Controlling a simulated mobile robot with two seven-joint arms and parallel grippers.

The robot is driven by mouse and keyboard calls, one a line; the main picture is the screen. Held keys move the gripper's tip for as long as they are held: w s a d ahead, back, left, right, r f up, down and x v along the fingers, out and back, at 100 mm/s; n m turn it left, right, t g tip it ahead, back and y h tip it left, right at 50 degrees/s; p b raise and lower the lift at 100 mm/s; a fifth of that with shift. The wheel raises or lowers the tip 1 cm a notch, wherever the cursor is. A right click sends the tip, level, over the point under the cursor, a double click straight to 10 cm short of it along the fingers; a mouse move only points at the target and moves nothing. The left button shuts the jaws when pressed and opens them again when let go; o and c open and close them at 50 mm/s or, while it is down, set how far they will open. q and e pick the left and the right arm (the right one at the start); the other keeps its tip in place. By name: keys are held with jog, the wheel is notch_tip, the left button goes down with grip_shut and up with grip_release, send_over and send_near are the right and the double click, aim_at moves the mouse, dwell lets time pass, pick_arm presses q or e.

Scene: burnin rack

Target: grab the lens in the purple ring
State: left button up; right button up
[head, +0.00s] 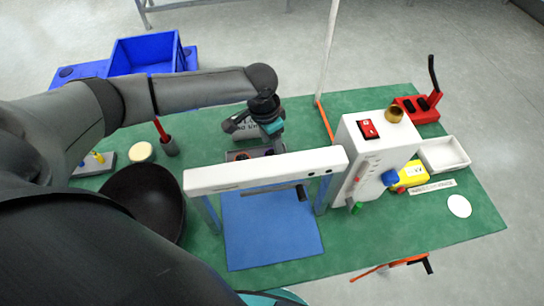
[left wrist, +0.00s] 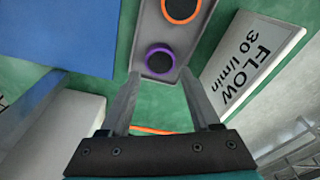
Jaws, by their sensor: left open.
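The lens in the purple ring (left wrist: 160,58) is a dark disc with a purple rim. It sits in a grey tray (left wrist: 148,32) in the left wrist view, beside a lens in an orange ring (left wrist: 181,8). My left gripper (left wrist: 163,88) is open, its fingers pointing at the purple-ringed lens, with nothing visible between them. In the head view my left gripper (head: 256,128) is above the back of the green table, behind the white frame. The tray is mostly hidden there by the frame and gripper. My right gripper is not in view.
A white-topped frame (head: 265,170) stands over a blue mat (head: 272,235). A white control box (head: 375,150) stands at its right. A sign reading FLOW 30 l/min (left wrist: 248,65) is close beside the tray. A black bowl (head: 145,205) is at left.

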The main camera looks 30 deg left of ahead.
aim_at(271, 152)
pick_arm(q)
notch_tip(271, 152, down, 4)
jog(key=shift+f+b, duration=0.15)
jog(key=shift+b, duration=0.3)
jog(key=shift+c, duration=0.3)
jog(key=c, duration=0.9)
